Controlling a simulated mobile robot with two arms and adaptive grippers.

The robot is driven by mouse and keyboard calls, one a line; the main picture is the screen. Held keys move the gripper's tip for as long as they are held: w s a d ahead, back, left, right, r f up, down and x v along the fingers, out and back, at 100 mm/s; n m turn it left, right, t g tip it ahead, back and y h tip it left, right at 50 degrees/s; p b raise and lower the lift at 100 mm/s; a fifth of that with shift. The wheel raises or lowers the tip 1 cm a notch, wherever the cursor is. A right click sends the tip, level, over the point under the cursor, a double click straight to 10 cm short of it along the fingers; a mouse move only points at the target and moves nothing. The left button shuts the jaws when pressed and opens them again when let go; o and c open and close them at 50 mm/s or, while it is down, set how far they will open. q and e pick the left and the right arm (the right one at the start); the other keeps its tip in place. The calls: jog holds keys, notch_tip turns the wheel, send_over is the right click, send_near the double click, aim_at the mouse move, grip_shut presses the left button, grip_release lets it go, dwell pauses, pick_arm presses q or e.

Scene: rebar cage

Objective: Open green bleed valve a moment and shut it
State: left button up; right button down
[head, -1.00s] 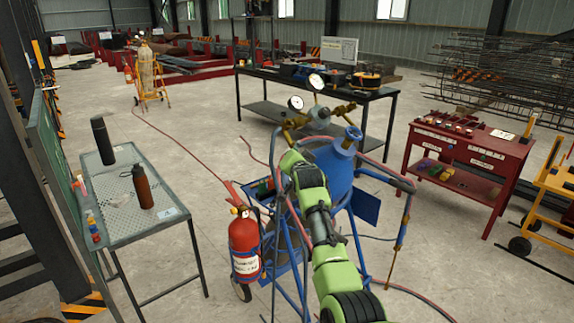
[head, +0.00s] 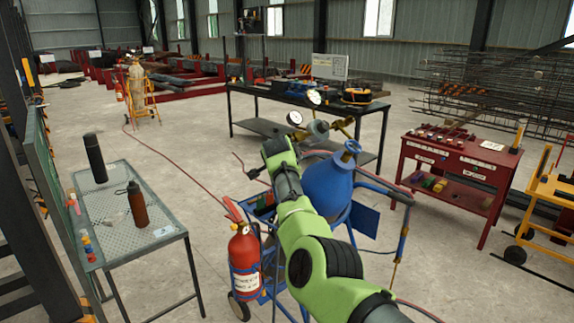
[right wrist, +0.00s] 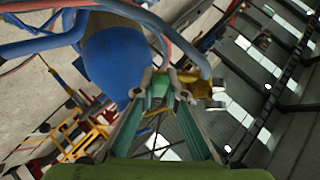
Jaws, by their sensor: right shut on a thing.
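In the right wrist view, my right gripper (right wrist: 163,77) has its two fingers closed on a small green part, which looks like the green bleed valve (right wrist: 160,89). A brass fitting (right wrist: 202,87) is just right of the fingertips. The blue cylinder (right wrist: 110,65) is to their left. In the head view, my right arm reaches up and left past the blue cylinder (head: 328,183). Its fingers and the green valve are hidden there behind the arm. Two round gauges (head: 295,118) (head: 313,97) and brass fittings sit above the cylinder. My left gripper is not in view.
A red fire extinguisher (head: 244,255) stands beside the blue cart. Hoses (right wrist: 190,38) curve close to the gripper. A perforated table (head: 165,238) with two bottles is at left. A red cabinet (head: 455,155) is at right, a black workbench (head: 290,97) behind.

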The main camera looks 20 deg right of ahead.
jog(key=shift+r, duration=0.1)
dwell(0.3)
jog(key=c, duration=2)
grip_release()
jog(key=shift+d, duration=0.1)
jog(key=shift+c, duration=0.2)
jog(key=v, duration=1.1)
jog(key=shift+s, duration=0.35)
jog(key=shift+r, duration=0.1)
